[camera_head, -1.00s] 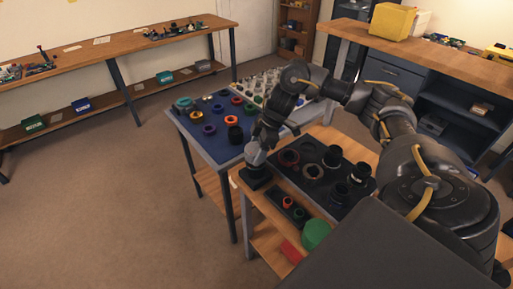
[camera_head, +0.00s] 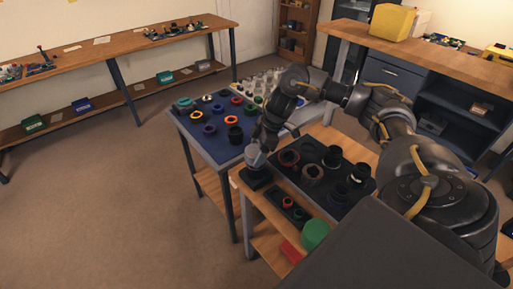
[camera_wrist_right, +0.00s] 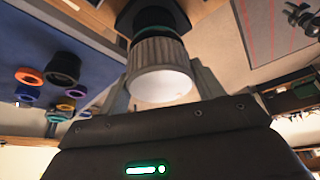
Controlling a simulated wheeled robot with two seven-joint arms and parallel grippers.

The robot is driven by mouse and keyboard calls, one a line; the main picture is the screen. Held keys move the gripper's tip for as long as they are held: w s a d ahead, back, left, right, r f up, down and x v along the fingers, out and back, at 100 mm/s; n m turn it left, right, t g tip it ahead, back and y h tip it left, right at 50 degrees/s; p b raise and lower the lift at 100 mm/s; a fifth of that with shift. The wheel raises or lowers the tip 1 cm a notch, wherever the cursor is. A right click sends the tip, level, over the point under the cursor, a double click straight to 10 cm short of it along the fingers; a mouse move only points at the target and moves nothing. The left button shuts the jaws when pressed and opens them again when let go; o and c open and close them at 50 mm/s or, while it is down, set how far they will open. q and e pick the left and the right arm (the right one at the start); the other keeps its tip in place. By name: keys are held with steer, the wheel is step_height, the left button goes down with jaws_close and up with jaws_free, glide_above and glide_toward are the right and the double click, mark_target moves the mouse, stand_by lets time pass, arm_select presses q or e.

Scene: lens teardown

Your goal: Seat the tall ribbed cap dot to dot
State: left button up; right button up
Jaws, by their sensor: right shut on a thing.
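The tall ribbed cap (camera_wrist_right: 160,62) is pale grey with vertical ribs and a bright flat end. It sits between the two fingers of my right gripper (camera_wrist_right: 161,80), which is shut on it. In the head view my right gripper (camera_head: 260,143) points down over the black square stand (camera_head: 256,179). In the right wrist view a dark round lens barrel (camera_wrist_right: 154,17) with a greenish band is directly beyond the cap, in line with it. The cap looks against the barrel, but I cannot tell how far it is seated. No alignment dots can be made out. My left gripper is out of view.
A black tray (camera_head: 318,190) with dark rings and barrels lies right of the stand. A small tray (camera_head: 283,205), a green cylinder (camera_head: 315,234) and a red block (camera_head: 291,250) are nearer. A blue mat (camera_head: 205,142) with coloured rings lies behind left.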

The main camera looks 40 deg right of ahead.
steer(key=shift+f, duration=0.45)
stand_by(0.9)
